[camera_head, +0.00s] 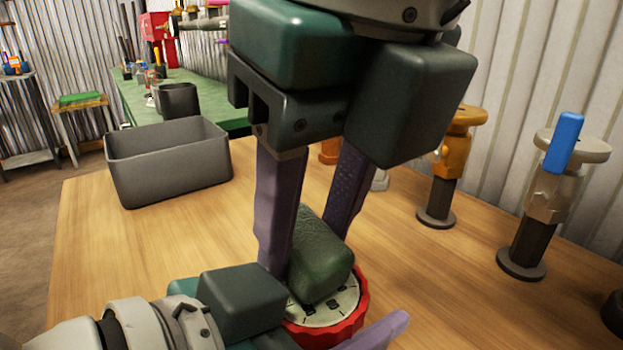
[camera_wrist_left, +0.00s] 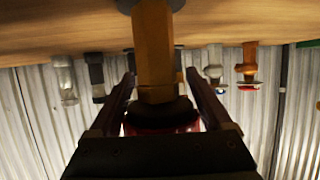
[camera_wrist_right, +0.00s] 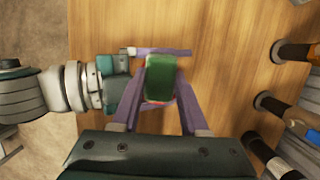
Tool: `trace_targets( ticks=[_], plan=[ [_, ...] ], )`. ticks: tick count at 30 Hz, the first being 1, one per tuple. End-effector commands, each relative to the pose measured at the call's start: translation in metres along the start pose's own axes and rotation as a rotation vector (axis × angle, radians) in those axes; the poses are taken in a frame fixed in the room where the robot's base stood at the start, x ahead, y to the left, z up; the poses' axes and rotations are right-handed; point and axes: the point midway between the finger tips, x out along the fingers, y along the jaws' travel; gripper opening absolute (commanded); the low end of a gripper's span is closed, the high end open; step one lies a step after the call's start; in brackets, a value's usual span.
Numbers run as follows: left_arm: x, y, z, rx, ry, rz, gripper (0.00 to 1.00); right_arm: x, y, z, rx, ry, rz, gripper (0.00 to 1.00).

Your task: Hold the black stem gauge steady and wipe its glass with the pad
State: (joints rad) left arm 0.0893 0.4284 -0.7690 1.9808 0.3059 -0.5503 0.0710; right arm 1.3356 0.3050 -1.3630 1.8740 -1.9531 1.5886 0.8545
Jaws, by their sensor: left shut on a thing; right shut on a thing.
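The gauge (camera_head: 362,300) has a red rim and a white dial facing up. In the left wrist view its stem (camera_wrist_left: 155,50) looks orange-brown, above a dark foot. My left gripper (camera_wrist_left: 160,78) is shut on the gauge, one finger on either side; one purple finger shows in front of the rim in the head view. My right gripper (camera_head: 303,245) comes from above and is shut on a green pad (camera_head: 322,262). The pad is tilted over the dial and looks to touch it; the contact is hidden. The pad also shows in the right wrist view (camera_wrist_right: 160,80).
An open grey box (camera_head: 165,165) stands at the table's back left. An orange gauge (camera_head: 450,160) and a grey one (camera_head: 543,195) with a blue block (camera_head: 564,143) against it stand on the right. A green bench (camera_head: 205,95) is behind.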

Motion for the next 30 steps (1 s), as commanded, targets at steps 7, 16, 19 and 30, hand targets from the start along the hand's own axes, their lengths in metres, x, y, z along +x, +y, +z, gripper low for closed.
trace_targets(
  ticks=[7, 16, 19, 30],
  plan=[
    [0.0, 0.0, 0.0, 0.0, 0.001, 0.001, 0.0, -0.025, 0.0, 0.008, -0.001, -0.004, 0.0, 0.0],
    [0.0, 0.0, 0.0, 0.0, 0.001, 0.0, 0.0, -0.038, -0.002, 0.01, 0.0, -0.002, 0.0, 0.0],
    [0.0, 0.0, 0.0, 0.0, 0.001, 0.0, 0.0, -0.04, -0.01, 0.004, 0.003, -0.001, -0.001, 0.0],
    [0.0, 0.0, 0.0, 0.0, 0.0, 0.0, 0.0, -0.047, -0.049, -0.025, 0.003, -0.001, -0.001, 0.0]
  ],
)
